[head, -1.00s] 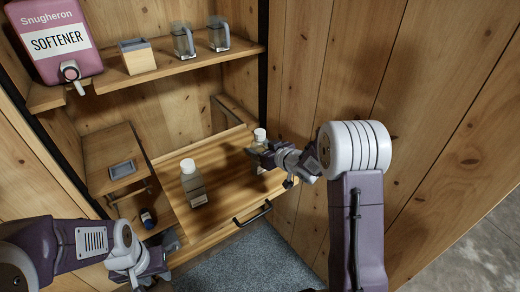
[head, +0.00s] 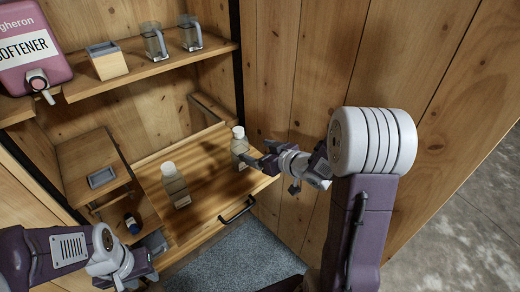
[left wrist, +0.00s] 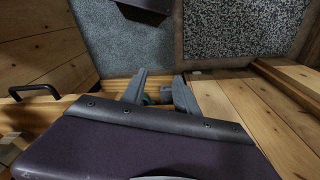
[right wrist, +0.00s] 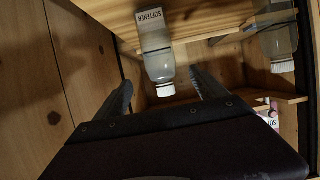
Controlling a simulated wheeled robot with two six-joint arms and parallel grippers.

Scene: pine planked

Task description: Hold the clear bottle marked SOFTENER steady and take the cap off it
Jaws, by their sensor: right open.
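A clear bottle (head: 240,150) with a white cap (head: 238,132) stands upright on the right part of the wooden pull-out surface. In the right wrist view this bottle (right wrist: 157,52) shows a SOFTENER label, and its white cap (right wrist: 165,90) appears between the fingertips' directions. My right gripper (head: 258,164) is open and empty, close to the bottle's right and front, apparently apart from it. My left gripper (head: 152,264) is low at the left, away from the bottles; in the left wrist view its fingers (left wrist: 158,92) are spread with nothing evidently gripped.
A second clear, white-capped bottle (head: 175,186) stands to the left on the same surface (head: 205,165); its label is unclear. A pink SOFTENER dispenser (head: 35,50), a wooden box (head: 107,62) and two clear jugs (head: 190,35) are on the shelf above. A wooden wall rises at right.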

